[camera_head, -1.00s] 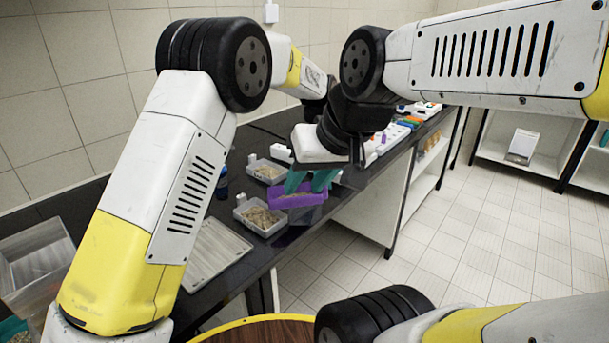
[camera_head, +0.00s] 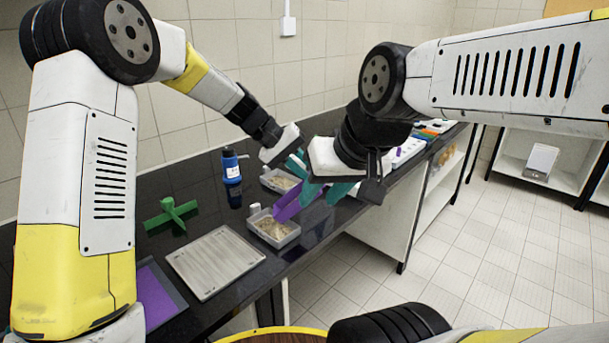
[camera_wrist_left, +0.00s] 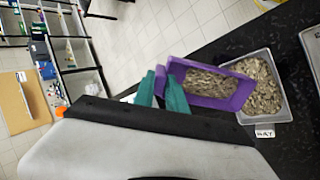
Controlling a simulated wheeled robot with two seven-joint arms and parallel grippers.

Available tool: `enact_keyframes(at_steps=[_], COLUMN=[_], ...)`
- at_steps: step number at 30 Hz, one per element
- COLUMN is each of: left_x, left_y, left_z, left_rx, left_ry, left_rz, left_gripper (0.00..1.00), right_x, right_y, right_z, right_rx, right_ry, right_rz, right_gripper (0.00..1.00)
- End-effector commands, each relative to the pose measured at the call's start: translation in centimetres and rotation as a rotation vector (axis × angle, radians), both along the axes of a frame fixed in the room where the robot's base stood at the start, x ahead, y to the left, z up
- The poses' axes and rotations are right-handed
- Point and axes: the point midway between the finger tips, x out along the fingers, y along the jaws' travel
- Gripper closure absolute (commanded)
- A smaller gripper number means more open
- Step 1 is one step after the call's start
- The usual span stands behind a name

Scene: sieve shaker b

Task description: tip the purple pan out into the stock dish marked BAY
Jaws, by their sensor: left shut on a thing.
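The purple pan (camera_head: 297,203) is tilted just above the near grey stock dish (camera_head: 262,215). In the left wrist view the pan (camera_wrist_left: 238,96) still has pale flakes in it and overlaps the edge of the dish (camera_wrist_left: 285,108). That dish holds similar flakes, and its small white label (camera_wrist_left: 265,133) seems to read BAY. My left gripper (camera_head: 294,162), with teal fingers (camera_wrist_left: 160,90), is shut on the pan's end wall. My right gripper (camera_head: 326,192) is in front of it in the head view, its teal fingers apart, with nothing seen between them.
A second stock dish (camera_head: 268,178) stands behind. A blue bottle (camera_head: 231,167), a green cross-shaped piece (camera_head: 170,214) and a grey ridged plate (camera_head: 215,262) are on the black bench to the left. A purple tray (camera_head: 155,298) lies at the near left.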

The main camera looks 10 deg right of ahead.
Motion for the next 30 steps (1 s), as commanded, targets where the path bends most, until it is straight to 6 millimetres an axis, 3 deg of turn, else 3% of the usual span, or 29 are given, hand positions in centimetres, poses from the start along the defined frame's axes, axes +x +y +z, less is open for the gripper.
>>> enact_keyframes(at_steps=[18,30], left_x=[0.8,1.4], left_y=[5.6,9.5], left_z=[2.7,3.3], left_rx=[-0.390,-0.637], left_ry=[0.057,0.092], left_rz=[0.004,0.003], left_gripper=[1.00,1.00], right_x=[0.0,0.0], right_y=[0.0,0.0], right_z=[0.0,0.0], right_rx=[0.000,0.000], right_ry=[0.000,0.000], right_rz=[0.000,0.000], right_gripper=[0.64,0.64])
